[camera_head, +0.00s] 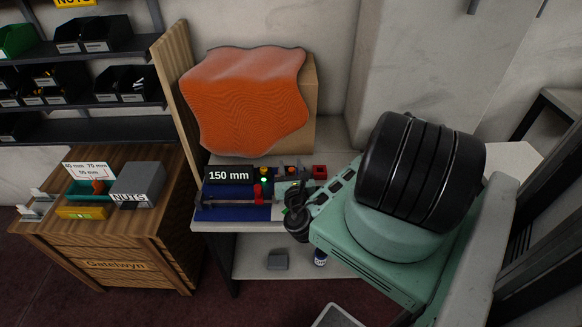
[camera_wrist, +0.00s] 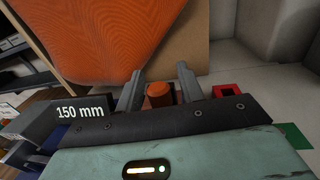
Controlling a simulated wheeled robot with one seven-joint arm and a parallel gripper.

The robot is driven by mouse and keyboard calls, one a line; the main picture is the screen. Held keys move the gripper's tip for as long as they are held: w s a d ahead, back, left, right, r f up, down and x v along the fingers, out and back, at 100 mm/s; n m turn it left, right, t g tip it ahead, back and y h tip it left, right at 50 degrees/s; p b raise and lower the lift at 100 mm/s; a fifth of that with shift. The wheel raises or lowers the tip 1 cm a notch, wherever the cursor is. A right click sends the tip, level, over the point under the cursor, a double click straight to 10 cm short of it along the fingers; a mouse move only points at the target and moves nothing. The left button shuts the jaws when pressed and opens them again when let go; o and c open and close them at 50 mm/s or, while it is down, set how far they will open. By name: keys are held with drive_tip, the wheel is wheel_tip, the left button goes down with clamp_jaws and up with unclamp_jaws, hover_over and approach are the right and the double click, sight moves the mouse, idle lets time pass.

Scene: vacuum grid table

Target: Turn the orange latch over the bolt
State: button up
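In the wrist view a short orange piece (camera_wrist: 159,95), likely the latch, shows between the two fingers of my gripper (camera_wrist: 159,88). The fingers are spread, with a small gap visible on each side of the orange piece. Its lower part is hidden behind the dark gripper edge. In the head view my gripper (camera_head: 296,192) is over the right part of the small table and hides part of what lies there. I cannot make out the bolt for certain. A rod with red fittings (camera_head: 235,202) lies on a blue mat (camera_head: 225,214).
An orange cloth (camera_head: 245,95) drapes over a box (camera_head: 312,100) at the back. A black "150 mm" sign (camera_head: 228,175) stands left of my gripper. A red square block (camera_head: 319,172) is to the right. A wooden cabinet (camera_head: 115,262) stands to the left.

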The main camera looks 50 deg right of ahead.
wheel_tip(320, 180, up, 10)
idle(0.7)
